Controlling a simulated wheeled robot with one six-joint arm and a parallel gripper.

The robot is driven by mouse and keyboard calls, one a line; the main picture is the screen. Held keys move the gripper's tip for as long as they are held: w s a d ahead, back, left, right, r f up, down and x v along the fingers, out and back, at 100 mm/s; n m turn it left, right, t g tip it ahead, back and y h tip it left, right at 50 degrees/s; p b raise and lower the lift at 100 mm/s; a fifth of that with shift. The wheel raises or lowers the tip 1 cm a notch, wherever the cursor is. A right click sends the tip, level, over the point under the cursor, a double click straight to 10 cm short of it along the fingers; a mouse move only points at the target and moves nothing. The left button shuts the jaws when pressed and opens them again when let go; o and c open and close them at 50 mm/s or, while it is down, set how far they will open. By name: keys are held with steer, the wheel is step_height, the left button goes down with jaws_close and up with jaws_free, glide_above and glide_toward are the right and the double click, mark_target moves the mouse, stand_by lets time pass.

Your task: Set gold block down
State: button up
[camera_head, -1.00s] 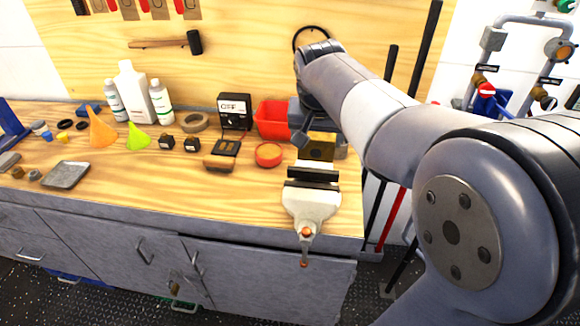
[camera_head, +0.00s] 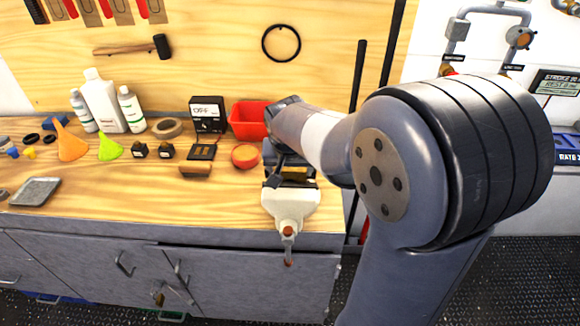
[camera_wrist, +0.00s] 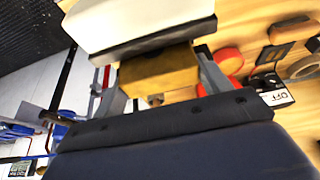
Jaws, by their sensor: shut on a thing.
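The gold block (camera_wrist: 158,70) is held between the two grey fingers of my gripper (camera_wrist: 160,78) in the wrist view. The vise is pale with dark jaw faces. In the wrist view, its pale body and dark jaw edge (camera_wrist: 150,40) cover part of the block. I cannot tell whether the block touches the vise or rests on anything.
A red bin (camera_head: 248,121), an orange-red round item (camera_head: 245,156) and a black meter (camera_head: 207,115) stand left of and behind the vise. Funnels, bottles and a grey tray (camera_head: 36,191) lie farther left. The front strip of the wooden bench (camera_head: 150,205) is clear.

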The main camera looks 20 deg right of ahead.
steer(key=o, duration=1.4)
steer(key=shift+f, duration=0.1)
steer(key=v, duration=1.2)
